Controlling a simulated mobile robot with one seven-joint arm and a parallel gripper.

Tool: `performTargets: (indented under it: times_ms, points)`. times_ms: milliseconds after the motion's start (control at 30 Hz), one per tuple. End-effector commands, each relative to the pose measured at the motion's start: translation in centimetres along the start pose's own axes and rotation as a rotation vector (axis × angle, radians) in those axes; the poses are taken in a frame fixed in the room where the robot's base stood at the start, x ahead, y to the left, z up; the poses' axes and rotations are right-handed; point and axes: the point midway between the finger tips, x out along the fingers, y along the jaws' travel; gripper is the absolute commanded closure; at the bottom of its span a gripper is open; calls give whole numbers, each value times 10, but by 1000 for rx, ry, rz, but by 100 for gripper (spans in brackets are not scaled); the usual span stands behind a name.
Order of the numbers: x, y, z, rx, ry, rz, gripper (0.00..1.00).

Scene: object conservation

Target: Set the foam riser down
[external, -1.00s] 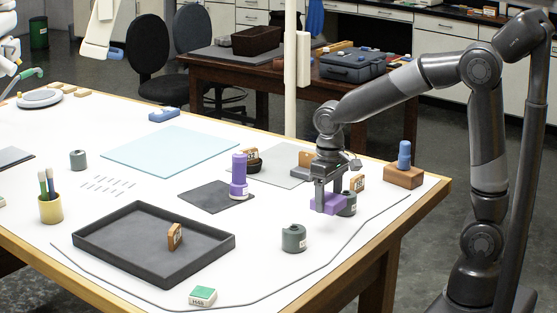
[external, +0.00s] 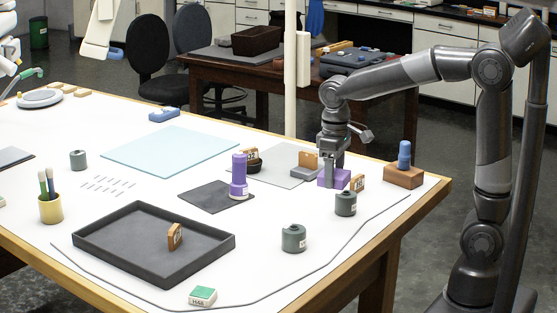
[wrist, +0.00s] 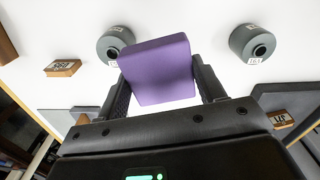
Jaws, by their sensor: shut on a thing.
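The foam riser is a purple block (external: 325,179), held at the right part of the white table. In the wrist view the purple block (wrist: 158,72) sits between the two dark fingers. My gripper (external: 333,172) is shut on it from above, fingers pointing down. The block is behind and slightly left of a grey weight (external: 345,204) and beside a wooden tag (external: 357,182). Whether its underside touches the table or hangs just above it, I cannot tell.
A grey mat with a grey-and-wood stand (external: 307,170) lies left of the block. A wooden block with a blue peg (external: 403,176) stands to the right. Another grey weight (external: 293,238) and a dark tray (external: 110,262) are nearer the front. White table between them is clear.

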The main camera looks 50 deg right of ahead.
Motion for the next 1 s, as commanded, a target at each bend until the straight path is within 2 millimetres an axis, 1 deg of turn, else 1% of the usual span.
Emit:
performTargets:
  times_ms: [33,67,100,167,200,300,400,500,567,667,767,1000]
  points:
    - [0,-25,-11,-76,-1,1,59]
    - [0,-38,-16,-117,-1,1,59]
    - [-1,-55,-23,-171,0,2,59]
    - [-1,-82,-31,-249,0,1,59]
    - [-1,-99,-35,-299,1,1,59]
    - [-1,-137,-42,-405,1,-1,59]
    - [-1,-166,-44,-485,2,-3,59]
    - [0,-184,-45,-535,1,-5,59]
    - [0,-191,-45,-551,2,-6,59]
    - [7,-206,-45,-565,0,-6,59]
    - [19,-226,-45,-567,-2,-6,59]
    - [51,-281,-47,-565,0,-6,59]
